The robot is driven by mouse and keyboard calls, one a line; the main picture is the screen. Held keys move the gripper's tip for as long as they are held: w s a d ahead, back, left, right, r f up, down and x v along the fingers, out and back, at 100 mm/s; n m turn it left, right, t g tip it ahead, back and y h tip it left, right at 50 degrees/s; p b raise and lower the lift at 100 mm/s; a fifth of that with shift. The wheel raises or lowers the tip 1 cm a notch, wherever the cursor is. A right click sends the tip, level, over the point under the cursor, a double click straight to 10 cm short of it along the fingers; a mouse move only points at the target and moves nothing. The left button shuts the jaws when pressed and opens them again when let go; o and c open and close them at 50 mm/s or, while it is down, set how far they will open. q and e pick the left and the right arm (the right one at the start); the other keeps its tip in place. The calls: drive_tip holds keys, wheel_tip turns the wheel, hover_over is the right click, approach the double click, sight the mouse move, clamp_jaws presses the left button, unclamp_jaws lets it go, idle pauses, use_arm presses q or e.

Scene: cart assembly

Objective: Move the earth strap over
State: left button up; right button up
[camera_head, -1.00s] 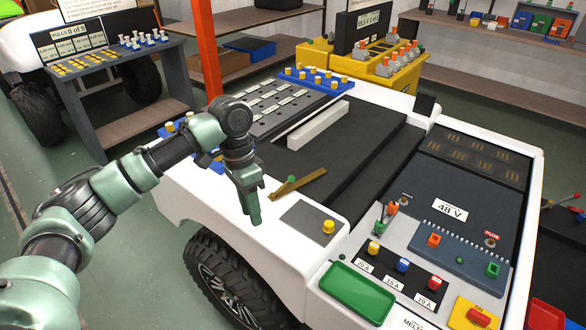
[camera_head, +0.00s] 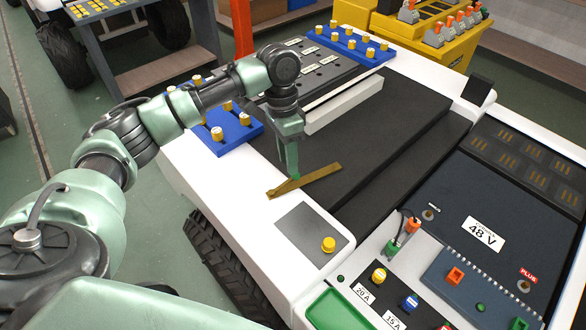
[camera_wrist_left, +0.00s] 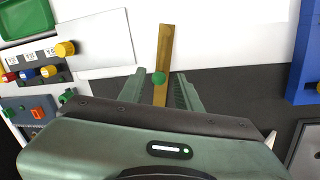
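The brass strap (camera_head: 318,177) lies at an angle on the cart, from the white edge onto the dark deck. In the left wrist view, the strap (camera_wrist_left: 165,47) carries a green knob (camera_wrist_left: 158,78). My left gripper (camera_head: 291,174) points down at the strap and hides the knob in the head view. In the left wrist view my left gripper (camera_wrist_left: 161,88) is open, with one finger on each side of the strap and knob. Gaps show on both sides. My right gripper is not in view.
A grey plate with a yellow knob (camera_head: 328,243) sits nearer the front. A white bar (camera_head: 342,106) lies behind the gripper. A 48 V box (camera_head: 470,205) is at right. The dark deck (camera_head: 385,140) is mostly bare.

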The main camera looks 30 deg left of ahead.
use_arm(q)
hover_over(290, 184)
wheel_tip(290, 184, down, 4)
drive_tip(key=shift+f, duration=0.5)
drive_tip(key=shift+s+f, duration=0.15)
drive_tip(key=shift+f, duration=0.05)
clamp_jaws()
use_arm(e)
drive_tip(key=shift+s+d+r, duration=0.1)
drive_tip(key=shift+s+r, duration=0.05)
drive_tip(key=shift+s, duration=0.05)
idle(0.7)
